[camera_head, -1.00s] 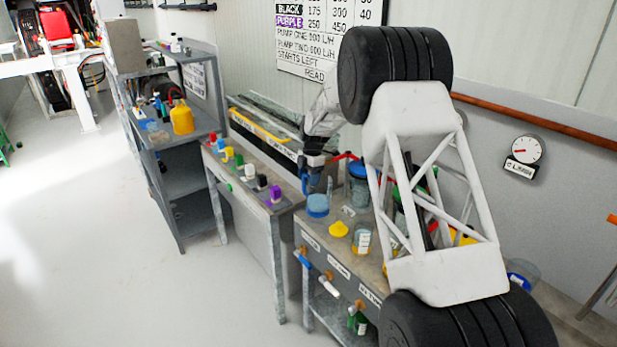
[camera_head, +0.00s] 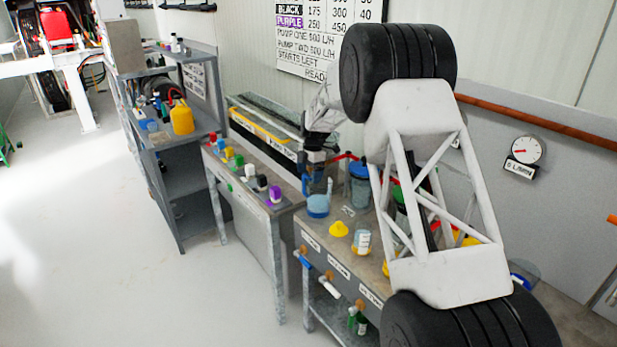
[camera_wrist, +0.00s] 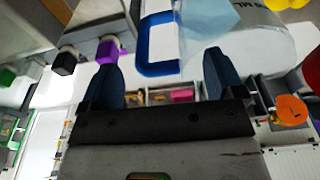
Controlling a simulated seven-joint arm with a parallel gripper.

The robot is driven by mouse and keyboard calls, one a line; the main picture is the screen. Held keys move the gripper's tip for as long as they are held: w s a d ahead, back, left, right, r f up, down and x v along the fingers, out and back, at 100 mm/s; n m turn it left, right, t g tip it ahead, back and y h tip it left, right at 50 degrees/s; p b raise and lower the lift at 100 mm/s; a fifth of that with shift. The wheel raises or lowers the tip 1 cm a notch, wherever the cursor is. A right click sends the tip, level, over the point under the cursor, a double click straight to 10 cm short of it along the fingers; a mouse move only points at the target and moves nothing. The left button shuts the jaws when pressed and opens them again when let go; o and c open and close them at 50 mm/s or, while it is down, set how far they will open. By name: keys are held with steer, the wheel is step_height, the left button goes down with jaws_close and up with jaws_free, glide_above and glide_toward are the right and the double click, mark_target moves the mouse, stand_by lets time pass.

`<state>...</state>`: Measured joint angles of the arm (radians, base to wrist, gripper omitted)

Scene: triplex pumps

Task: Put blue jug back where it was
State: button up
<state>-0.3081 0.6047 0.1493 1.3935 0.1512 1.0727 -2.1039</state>
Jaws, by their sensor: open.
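The blue jug (camera_head: 318,206) stands on the bench top in the head view, with a clear upper body, pale blue lower part and blue handle. In the wrist view, its blue handle (camera_wrist: 146,45) and clear body (camera_wrist: 240,42) show just beyond my gripper (camera_wrist: 160,55). My gripper's two dark fingers are apart, with the handle in line with the gap between them. I cannot tell whether a finger touches it. In the head view, my gripper (camera_head: 314,160) is just above and behind the jug, partly blurred against the bench.
A yellow funnel-like piece (camera_head: 339,230), a clear beaker (camera_head: 361,242) and a blue-lidded container (camera_head: 360,185) stand close by. Coloured blocks, including a purple one (camera_head: 274,194), line the left bench. A yellow can (camera_head: 182,117) stands on the grey shelf.

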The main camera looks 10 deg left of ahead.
step_height(320, 180, up, 10)
steer(key=w+d, duration=0.1)
steer(key=shift+r, duration=0.15)
stand_by(0.7)
steer(key=shift+d, duration=0.1)
steer(key=s+d+r+m+t, duration=0.1)
steer(key=s+d+r+m, duration=0.3)
steer(key=s+d+r, duration=0.45)
steer(key=s+d+r+m, duration=0.3)
steer(key=s+d+m, duration=0.2)
steer(key=s, duration=0.6)
steer(key=s+d+r+m+t, duration=0.1)
steer(key=s+d+r+m, duration=0.35)
steer(key=s+d, duration=0.35)
steer(key=s+d+f+m, duration=0.2)
steer(key=s+d+m, duration=0.1)
steer(key=s, duration=0.9)
steer(key=s+d+f+m+t, duration=0.1)
steer(key=s+m, duration=0.5)
steer(key=s, duration=0.7)
steer(key=s+d+f+m+t+h, duration=0.1)
steer(key=s+d+f+m, duration=0.2)
steer(key=s, duration=1)
steer(key=d+m, duration=0.1)
steer(key=d, duration=0.2)
steer(key=shift+f, duration=0.2)
